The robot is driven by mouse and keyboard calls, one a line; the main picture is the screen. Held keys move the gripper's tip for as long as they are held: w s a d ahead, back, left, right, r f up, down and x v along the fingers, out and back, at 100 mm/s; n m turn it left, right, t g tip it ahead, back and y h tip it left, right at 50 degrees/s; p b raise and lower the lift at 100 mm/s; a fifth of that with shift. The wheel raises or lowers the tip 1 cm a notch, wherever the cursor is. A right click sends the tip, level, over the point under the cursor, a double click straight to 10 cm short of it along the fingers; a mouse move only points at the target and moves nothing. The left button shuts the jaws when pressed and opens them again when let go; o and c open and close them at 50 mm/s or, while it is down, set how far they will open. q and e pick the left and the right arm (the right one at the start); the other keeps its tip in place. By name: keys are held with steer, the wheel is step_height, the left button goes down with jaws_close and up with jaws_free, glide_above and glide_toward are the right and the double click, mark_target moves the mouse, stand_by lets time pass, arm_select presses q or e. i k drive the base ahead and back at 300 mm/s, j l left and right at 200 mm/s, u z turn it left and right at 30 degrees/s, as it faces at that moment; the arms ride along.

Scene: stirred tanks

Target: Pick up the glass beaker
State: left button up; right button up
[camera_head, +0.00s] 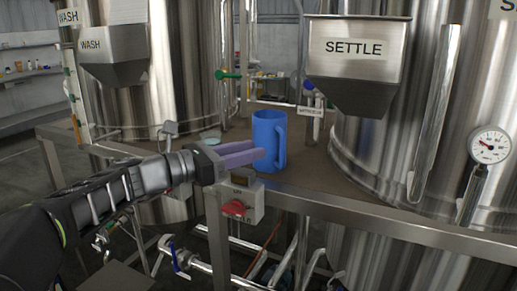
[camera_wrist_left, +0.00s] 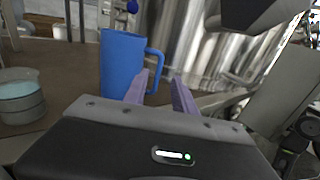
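A round glass vessel with pale blue contents, which looks like the glass beaker (camera_wrist_left: 20,98), stands at the left edge of the left wrist view. In the head view only a pale rim of it (camera_head: 209,139) shows behind my left gripper (camera_head: 262,154). My left gripper also shows in the left wrist view (camera_wrist_left: 160,82); its two purple fingers are apart with nothing held between them. They point towards a blue jug (camera_head: 266,138), with its handle (camera_wrist_left: 156,68) beyond the fingertips. I cannot tell whether they touch the jug. My right gripper is not in view.
The brown platform (camera_head: 315,180) has a metal edge rail. A control box with a red switch (camera_head: 235,208) hangs at its front. Steel tanks (camera_head: 385,150) stand on both sides, with a SETTLE hopper (camera_head: 355,62) overhead at right and a gauge (camera_head: 489,146) far right.

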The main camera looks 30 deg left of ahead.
mark_target(212, 138)
steer(key=u, duration=1.25)
